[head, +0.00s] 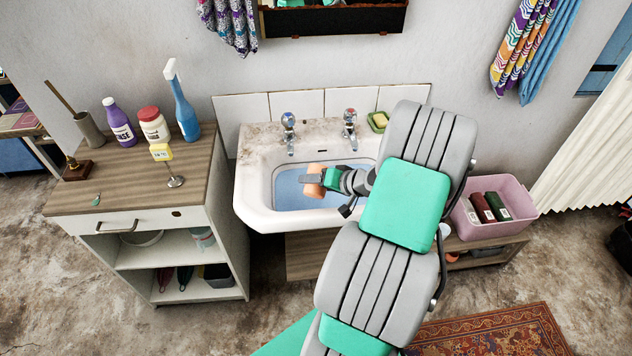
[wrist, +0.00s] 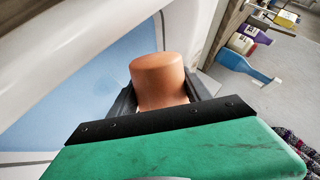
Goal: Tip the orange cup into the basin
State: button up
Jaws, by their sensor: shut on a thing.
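The orange cup (head: 314,181) is held over the white basin (head: 262,220), above its blue inside. My gripper (head: 318,180) reaches in from the right and is shut on the cup. In the wrist view the cup (wrist: 158,80) sits between the dark fingers, with a smooth orange end face showing. I cannot tell which way its mouth points or whether anything is in it. The blue surface also shows behind it in the wrist view.
Two taps (head: 289,130) and a soap dish (head: 378,122) stand at the basin's back. A cabinet (head: 140,218) with bottles, including a blue spray bottle (head: 184,112), stands left. A pink crate (head: 508,228) is on the right. My arm hides the basin's right side.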

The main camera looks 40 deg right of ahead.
jog(key=shift+r, duration=0.1)
dwell(0.3)
jog(key=shift+g+y+p, duration=0.3)
jog(key=shift+p, duration=0.3)
jog(key=shift+f+m+y, duration=0.3)
jog(key=shift+m, duration=0.2)
jog(key=shift+r+g+p, duration=0.1)
jog(key=shift+g+p, duration=0.2)
jog(key=shift+p, duration=0.15)
jog(key=shift+w+d+r+m+g+y+p, duration=0.15)
jog(key=shift+m+g+y+p, duration=0.15)
jog(key=shift+y+p, duration=0.15)
jog(key=shift+f, duration=0.2)
